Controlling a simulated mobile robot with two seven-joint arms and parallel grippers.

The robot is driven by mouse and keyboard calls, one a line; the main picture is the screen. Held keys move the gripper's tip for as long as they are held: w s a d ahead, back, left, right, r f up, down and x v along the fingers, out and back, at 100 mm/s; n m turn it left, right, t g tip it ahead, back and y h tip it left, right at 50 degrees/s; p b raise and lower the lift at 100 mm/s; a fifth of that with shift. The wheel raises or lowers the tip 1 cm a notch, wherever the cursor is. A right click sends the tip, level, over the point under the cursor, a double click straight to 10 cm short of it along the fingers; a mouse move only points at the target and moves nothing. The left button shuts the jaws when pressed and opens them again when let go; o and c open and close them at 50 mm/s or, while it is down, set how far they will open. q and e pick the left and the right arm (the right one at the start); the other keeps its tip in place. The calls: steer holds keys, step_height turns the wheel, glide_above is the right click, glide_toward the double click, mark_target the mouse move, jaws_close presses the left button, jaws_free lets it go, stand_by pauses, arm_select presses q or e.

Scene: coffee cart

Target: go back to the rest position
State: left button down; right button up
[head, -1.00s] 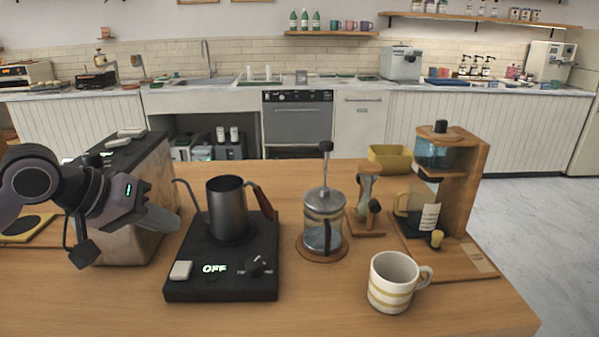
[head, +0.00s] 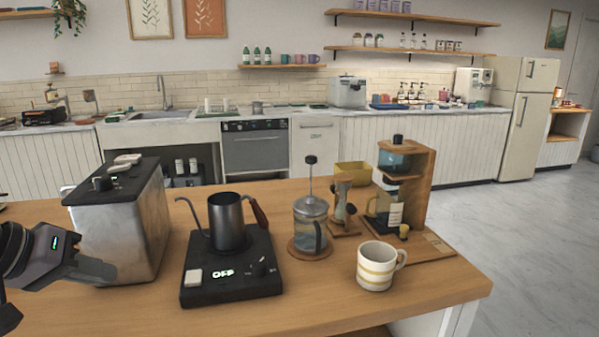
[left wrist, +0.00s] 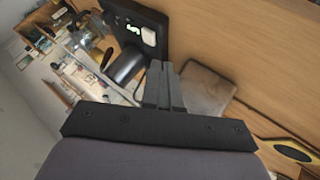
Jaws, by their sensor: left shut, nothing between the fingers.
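My left gripper (head: 98,270) is at the left edge of the head view, in front of the steel machine's near side. In the left wrist view its fingers (left wrist: 164,85) are together with nothing between them. The dark kettle (head: 227,222) stands on the black scale-like base (head: 232,286), whose display reads OFF. The kettle also shows beyond the fingertips in the left wrist view (left wrist: 127,66). My right gripper is in neither view.
The steel machine (head: 123,232) stands close to my left gripper. A French press (head: 310,226), a striped mug (head: 376,268) and a wooden coffee stand (head: 413,178) stand to the right. The wooden table front (head: 330,300) is clear.

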arm_select(q)
steer(key=s+d+f+n+h+p, duration=0.1)
steer(key=s+d+n+h, duration=0.1)
steer(key=d+n+h, duration=0.4)
steer(key=s+d+f+n+h, duration=0.2)
steer(key=d+n+h, duration=0.2)
steer(key=d+n, duration=0.35)
steer(key=a+f+m+t+y+p, duration=0.15)
steer(key=f+m+t+y, duration=0.35)
steer(key=m, duration=1.3)
steer(key=a+f+m+t+y+p, duration=0.1)
steer(key=a+f+m+t+y, duration=0.4)
steer(key=m, duration=1.3)
steer(key=s+d+f+n+g+y, duration=0.1)
steer(key=s+f+n+g, duration=0.2)
steer(key=s+f+n, duration=0.4)
steer(key=s+d+f+n+g+y, duration=0.2)
steer(key=s+f+n+g, duration=0.2)
steer(key=f+n, duration=0.7)
steer(key=s+f, duration=0.1)
steer(key=s, duration=0.1)
steer(key=shift+s+f, duration=0.15)
steer(key=shift+s, duration=0.25)
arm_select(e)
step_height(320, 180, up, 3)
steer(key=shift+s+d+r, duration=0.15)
